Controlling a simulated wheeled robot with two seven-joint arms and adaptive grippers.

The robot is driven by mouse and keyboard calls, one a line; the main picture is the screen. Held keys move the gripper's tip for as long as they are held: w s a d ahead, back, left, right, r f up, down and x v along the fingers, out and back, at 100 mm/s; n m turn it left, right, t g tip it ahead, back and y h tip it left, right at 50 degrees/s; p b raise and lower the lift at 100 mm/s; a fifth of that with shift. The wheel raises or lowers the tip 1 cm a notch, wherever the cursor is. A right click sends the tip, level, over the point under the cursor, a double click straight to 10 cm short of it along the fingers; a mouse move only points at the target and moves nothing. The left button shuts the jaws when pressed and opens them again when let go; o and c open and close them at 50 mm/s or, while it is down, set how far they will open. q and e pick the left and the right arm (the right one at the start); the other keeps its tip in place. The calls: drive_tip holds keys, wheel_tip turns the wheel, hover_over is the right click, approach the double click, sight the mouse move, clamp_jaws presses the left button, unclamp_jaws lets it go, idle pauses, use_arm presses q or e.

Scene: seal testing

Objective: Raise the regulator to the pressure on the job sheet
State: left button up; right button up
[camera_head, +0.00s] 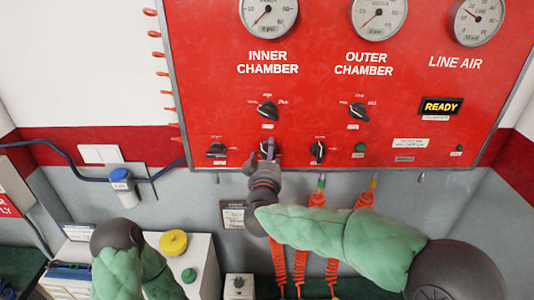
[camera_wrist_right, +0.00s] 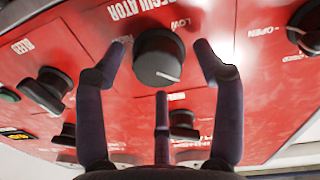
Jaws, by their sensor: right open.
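The regulator knob (camera_wrist_right: 158,58) is black with a pale pointer line, on the red panel (camera_head: 330,100). In the right wrist view its label reads in part "REGULATOR", with "LOW" beside it. My right gripper (camera_head: 264,148) is at the panel's lower edge, hiding most of that knob in the head view. In the wrist view its three dark fingers (camera_wrist_right: 161,75) are open and spread around the knob, with visible gaps at the sides. The line air gauge (camera_head: 477,18) is at upper right. My left gripper is not in view.
Other black knobs stand close by: one left (camera_head: 217,150), one right (camera_head: 317,151), two above (camera_head: 268,110). A display (camera_head: 440,106) reads "READY". Red coiled hoses (camera_head: 316,215) hang below the panel. A white cabinet (camera_head: 205,265) with a yellow disc (camera_head: 173,243) stands below.

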drive_tip(key=shift+w, duration=0.15)
drive_tip(key=c, duration=1.1)
drive_tip(key=m+b, duration=0.1)
drive_tip(key=m, duration=0.1)
drive_tip(key=r+m+b, duration=0.1)
drive_tip(key=m+b, duration=0.1)
drive_tip(key=m, duration=0.1)
drive_tip(key=shift+d+m, duration=0.2)
drive_tip(key=shift+m, duration=0.1)
drive_tip(key=shift+c, duration=0.2)
drive_tip(key=o, duration=1.1)
drive_tip(key=shift+o, duration=0.2)
drive_tip(key=shift+a+f, duration=0.1)
drive_tip(key=shift+f, duration=0.15)
